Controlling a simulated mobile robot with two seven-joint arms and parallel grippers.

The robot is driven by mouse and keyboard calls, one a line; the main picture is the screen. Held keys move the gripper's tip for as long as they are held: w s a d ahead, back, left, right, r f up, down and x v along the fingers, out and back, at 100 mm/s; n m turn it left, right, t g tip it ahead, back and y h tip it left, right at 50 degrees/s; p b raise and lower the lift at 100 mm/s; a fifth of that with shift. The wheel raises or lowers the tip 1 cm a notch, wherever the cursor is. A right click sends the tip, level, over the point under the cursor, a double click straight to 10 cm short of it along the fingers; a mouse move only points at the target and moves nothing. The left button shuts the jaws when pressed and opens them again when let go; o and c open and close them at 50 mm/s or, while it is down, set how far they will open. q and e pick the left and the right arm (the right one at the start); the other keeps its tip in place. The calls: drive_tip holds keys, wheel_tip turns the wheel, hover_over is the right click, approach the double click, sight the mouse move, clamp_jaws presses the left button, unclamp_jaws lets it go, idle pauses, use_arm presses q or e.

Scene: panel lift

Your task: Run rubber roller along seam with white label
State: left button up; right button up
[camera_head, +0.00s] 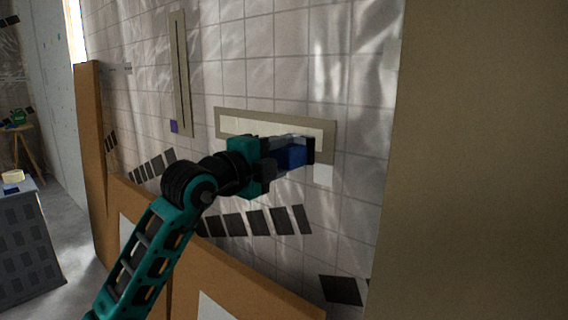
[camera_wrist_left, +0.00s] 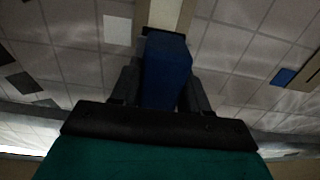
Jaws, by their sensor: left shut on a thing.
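My left gripper (camera_head: 285,153) is shut on the blue handle of the rubber roller (camera_head: 294,157), whose dark end points right. The horizontal seam (camera_head: 240,124), a cream strip in a grey-beige frame, lies on the tiled wall behind it. The white label (camera_head: 323,175) sits just below the seam's right end. The roller's dark end overlaps the seam's right part in the head view; I cannot tell whether it touches. In the left wrist view the blue handle (camera_wrist_left: 166,72) hides part of the seam (camera_wrist_left: 165,12), with the white label (camera_wrist_left: 117,30) beside it. My right gripper is not in view.
Brown boards (camera_head: 240,275) lean below, and a large tan panel (camera_head: 480,160) fills the right. A grey box-like stand (camera_head: 25,240) is at lower left.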

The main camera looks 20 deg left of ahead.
use_arm(q)
drive_tip(key=x, duration=0.3)
drive_tip(key=shift+w+d+r, duration=0.1)
drive_tip(key=shift+w, duration=0.05)
drive_tip(key=shift+x, duration=1.1)
drive_tip(key=shift+p+x, duration=0.3)
drive_tip(key=shift+x, duration=0.5)
